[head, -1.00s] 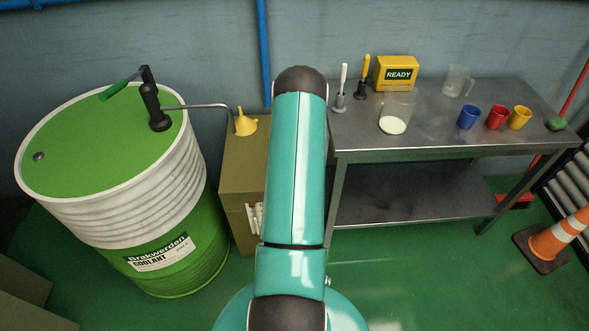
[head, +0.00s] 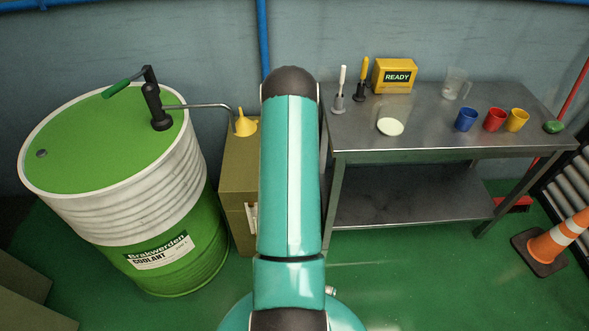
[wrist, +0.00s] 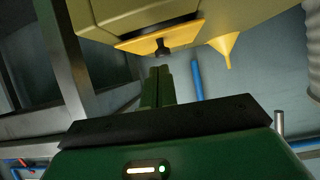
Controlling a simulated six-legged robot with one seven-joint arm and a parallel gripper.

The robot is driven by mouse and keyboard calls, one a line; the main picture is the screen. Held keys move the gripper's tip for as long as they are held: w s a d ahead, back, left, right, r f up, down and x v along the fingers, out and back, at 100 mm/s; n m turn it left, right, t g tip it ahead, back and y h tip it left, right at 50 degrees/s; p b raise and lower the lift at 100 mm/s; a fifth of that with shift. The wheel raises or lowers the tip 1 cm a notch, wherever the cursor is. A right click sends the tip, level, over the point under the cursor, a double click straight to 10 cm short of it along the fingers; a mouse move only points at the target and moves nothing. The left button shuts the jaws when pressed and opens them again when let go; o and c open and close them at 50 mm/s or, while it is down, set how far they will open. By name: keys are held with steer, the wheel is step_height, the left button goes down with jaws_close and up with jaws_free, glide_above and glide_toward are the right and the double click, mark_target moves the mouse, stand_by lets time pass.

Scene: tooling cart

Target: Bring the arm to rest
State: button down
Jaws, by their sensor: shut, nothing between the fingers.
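My teal arm stands upright in the middle of the head view and hides my gripper there. In the wrist view my gripper (wrist: 160,76) shows as narrow green fingers, close together and empty, beyond a dark crossbar. A tan cabinet (head: 240,165) stands partly behind my arm in the head view, with a yellow funnel (head: 246,122) on top. In the wrist view, the cabinet (wrist: 150,18) and funnel (wrist: 225,46) appear ahead of the fingers, the cabinet across the top of the picture. I cannot tell how far the fingers are from them.
A green and white coolant drum (head: 90,150) with a hand pump (head: 155,105) stands left. A metal bench (head: 430,145) on the right bears a beaker, brushes, a yellow READY box (head: 395,76) and blue, red and yellow cups. A traffic cone (head: 553,243) stands far right. Green floor is clear before the bench.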

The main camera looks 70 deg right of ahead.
steer(key=w+a+r+n+t+y, duration=0.2)
steer(key=w+a+r+n+y, duration=0.1)
steer(key=w+a+r, duration=0.85)
steer(key=w+a+r+n+y, duration=0.2)
steer(key=w+a+r, duration=0.2)
steer(key=a+r, duration=0.3)
steer(key=w+a+r+n+y, duration=0.1)
steer(key=w+a+r+n, duration=0.1)
steer(key=w+a+r, duration=0.35)
steer(key=s+a+r+n+y, duration=0.3)
steer(key=s+a+r, duration=0.1)
steer(key=a+r, duration=0.85)
steer(key=s+a+r+n+g+y, duration=0.1)
steer(key=s+a+r+n+y, duration=0.1)
steer(key=s+a, duration=1)
step_height(320, 180, up, 2)
steer(key=shift+s+a+r+n+g, duration=0.15)
steer(key=shift+s+a+n+g, duration=0.35)
steer(key=shift+a, duration=0.55)
steer(key=shift+w, duration=0.2)
